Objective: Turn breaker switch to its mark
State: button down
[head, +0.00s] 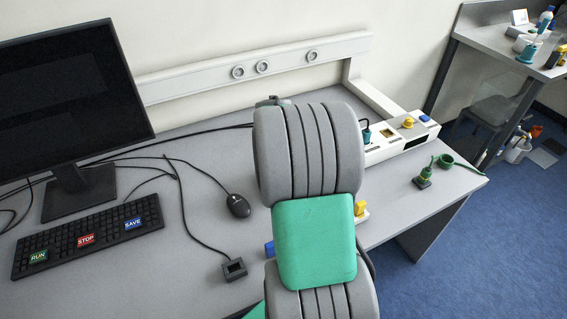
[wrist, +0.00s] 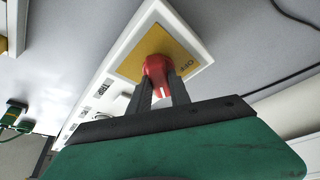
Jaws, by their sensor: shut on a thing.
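The breaker switch (wrist: 157,68) is a red rotary knob with a white line on its face, seen in the wrist view. It sits on a yellow plate (wrist: 185,52) on a white panel (wrist: 143,32). "OFF" lettering shows on the plate to the right of the knob. My gripper (wrist: 160,84) has its two dark fingers shut on the knob, one on each side. In the head view my arm hides the switch and the gripper. The mark is not clearly seen.
In the head view a white device box (head: 392,142) stands behind my arm on the desk. A monitor (head: 70,95), keyboard (head: 85,236), mouse (head: 238,206) and cables lie left.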

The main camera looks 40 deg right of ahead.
jog(key=shift+w+r+m+g, duration=0.1)
jog(key=shift+m+g, duration=0.2)
jog(key=shift+m, duration=0.7)
jog(key=c, duration=1.2)
grip_release()
jog(key=v, duration=0.7)
jog(key=shift+a+r, duration=0.25)
jog(key=shift+r, duration=0.05)
